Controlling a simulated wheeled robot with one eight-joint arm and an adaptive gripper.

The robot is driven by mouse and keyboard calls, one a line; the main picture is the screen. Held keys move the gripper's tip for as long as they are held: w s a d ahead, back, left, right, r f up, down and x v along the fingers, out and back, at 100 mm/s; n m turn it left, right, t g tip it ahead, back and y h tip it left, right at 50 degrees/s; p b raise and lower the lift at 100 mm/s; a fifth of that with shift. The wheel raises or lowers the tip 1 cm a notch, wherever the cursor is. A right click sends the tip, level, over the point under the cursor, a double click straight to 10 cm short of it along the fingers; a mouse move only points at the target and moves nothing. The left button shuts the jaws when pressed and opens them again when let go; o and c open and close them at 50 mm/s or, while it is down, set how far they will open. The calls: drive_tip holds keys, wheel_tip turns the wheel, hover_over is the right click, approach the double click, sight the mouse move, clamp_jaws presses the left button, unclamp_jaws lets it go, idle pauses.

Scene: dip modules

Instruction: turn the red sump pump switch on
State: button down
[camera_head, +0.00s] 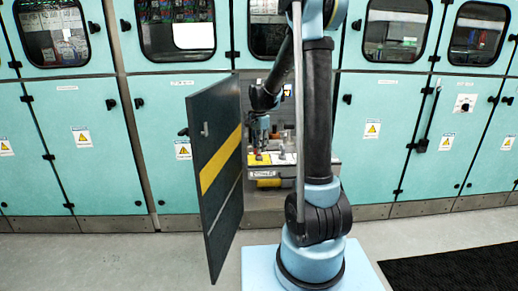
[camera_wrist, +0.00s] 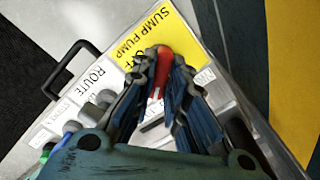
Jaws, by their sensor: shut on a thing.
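The red sump pump switch (camera_wrist: 162,72) is in the upper middle of the wrist view, between the fingers of my gripper (camera_wrist: 158,60). The fingers are shut on it from both sides, and its base is partly hidden. The yellow SUMP PUMP label (camera_wrist: 148,28) is just beyond it, with its OFF lettering partly covered by a finger. In the head view my gripper (camera_head: 259,137) is over the panel inside the open cabinet.
A dark open door with a yellow stripe (camera_head: 222,160) stands left of the opening, close to my arm. Grey, blue and green knobs (camera_wrist: 72,128) sit by a ROUTE label in the wrist view. A black mat (camera_head: 455,270) lies at lower right. Teal cabinets (camera_head: 390,140) line the wall.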

drive_tip(key=n, duration=0.5)
drive_tip(key=shift+w+n, duration=0.1)
drive_tip(key=shift+n, duration=0.2)
drive_tip(key=n, duration=0.4)
drive_tip(key=shift+n, duration=0.4)
drive_tip(key=c, duration=1.6)
unclamp_jaws()
drive_tip(key=shift+r, duration=0.1)
wheel_tip(320, 180, up, 12)
